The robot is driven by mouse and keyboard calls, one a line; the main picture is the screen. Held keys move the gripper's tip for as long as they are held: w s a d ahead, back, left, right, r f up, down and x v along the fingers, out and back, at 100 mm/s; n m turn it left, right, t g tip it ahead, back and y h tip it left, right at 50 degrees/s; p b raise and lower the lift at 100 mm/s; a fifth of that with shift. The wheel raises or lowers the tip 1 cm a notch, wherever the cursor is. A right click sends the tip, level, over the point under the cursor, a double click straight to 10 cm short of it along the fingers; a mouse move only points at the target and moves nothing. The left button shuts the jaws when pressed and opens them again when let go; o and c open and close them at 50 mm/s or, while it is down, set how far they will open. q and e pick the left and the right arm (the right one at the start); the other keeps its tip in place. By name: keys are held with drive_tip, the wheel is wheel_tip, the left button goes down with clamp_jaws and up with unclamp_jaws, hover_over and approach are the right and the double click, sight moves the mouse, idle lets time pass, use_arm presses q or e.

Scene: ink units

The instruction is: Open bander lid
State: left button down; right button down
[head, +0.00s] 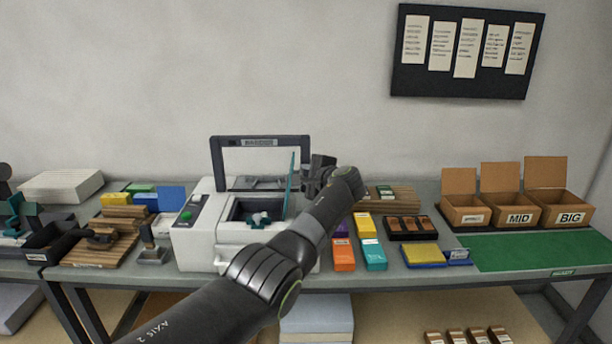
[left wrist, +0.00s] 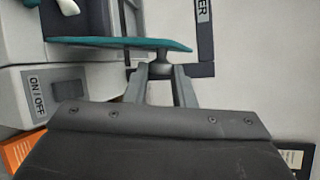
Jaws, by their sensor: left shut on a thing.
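The white bander (head: 208,238) stands on the table at the middle of the head view, with a dark arch (head: 217,165) labelled BANDER at its back. Its teal lid (head: 290,190) stands nearly upright, seen edge-on, at the right of the opening; it also shows in the left wrist view (left wrist: 110,43). The dark recess is uncovered, with teal and white parts inside. My left gripper (head: 312,183) is on the lid's right side. In the left wrist view its fingers (left wrist: 162,75) are shut on the lid's grey knob (left wrist: 160,58). My right gripper is not in view.
Coloured boxes (head: 343,254) stand close to the right of the bander. A green mat (head: 530,252) and open cartons (head: 520,215) are farther right. A wooden stand (head: 100,245) and a small metal holder (head: 152,255) are at its left. Space above the bander is free.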

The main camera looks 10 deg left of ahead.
use_arm(q)
drive_tip(key=c, duration=1.3)
unclamp_jaws()
drive_tip(key=shift+o, duration=0.2)
drive_tip(key=shift+s+d, duration=0.1)
drive_tip(key=shift+d, duration=0.05)
drive_tip(key=b+v, duration=0.3)
drive_tip(key=v, duration=1.4)
